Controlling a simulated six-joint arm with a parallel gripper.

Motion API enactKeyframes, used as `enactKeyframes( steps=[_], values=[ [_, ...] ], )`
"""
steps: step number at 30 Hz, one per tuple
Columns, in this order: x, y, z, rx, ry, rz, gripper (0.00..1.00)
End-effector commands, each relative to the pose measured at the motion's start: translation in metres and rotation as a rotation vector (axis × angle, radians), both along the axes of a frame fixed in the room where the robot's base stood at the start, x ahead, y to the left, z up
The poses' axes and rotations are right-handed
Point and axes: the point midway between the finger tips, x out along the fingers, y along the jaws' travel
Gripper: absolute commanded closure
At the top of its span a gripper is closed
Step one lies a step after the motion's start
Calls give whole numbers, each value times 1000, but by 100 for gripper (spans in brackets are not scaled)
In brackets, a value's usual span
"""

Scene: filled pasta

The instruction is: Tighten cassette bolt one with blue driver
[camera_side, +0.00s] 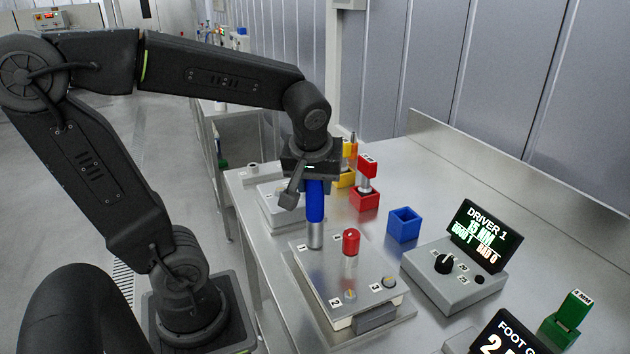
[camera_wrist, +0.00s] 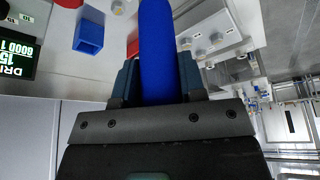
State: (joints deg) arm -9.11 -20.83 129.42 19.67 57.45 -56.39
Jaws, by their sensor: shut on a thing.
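My gripper (camera_side: 313,176) is shut on the blue driver (camera_side: 316,203), which hangs upright with its silver end down. In the wrist view the driver's blue body (camera_wrist: 158,45) stands between my two fingers (camera_wrist: 158,80). The silver end (camera_side: 315,236) is over the cassette (camera_side: 318,284), close to the label "1", and hides bolt one. I cannot tell if it touches the bolt. Bolt heads show by labels "2" (camera_side: 350,295) and "3" (camera_side: 389,283). A red-topped cylinder (camera_side: 351,242) stands on the cassette just right of the driver.
An empty blue holder (camera_side: 404,227) stands right of the cassette; the wrist view shows it too (camera_wrist: 89,38). A red driver (camera_side: 366,172) and a yellow one stand in holders behind. The "DRIVER 1" display (camera_side: 486,234) and knob box (camera_side: 455,282) are at the right.

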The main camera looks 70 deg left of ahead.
Motion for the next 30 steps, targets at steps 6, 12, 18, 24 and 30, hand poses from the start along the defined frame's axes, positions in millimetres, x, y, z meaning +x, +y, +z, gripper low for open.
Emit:
enactKeyframes(
  steps=[6, 12, 18, 24, 30],
  values=[
    [0, 0, 0, 0, -3, 0, 93],
    [0, 0, 0, 0, -3, 0, 93],
    [1, 0, 2, 0, -3, 0, 93],
    [1, 0, 16, 1, -4, 0, 93],
    [1, 0, 31, 1, -5, 1, 93]
  ],
)
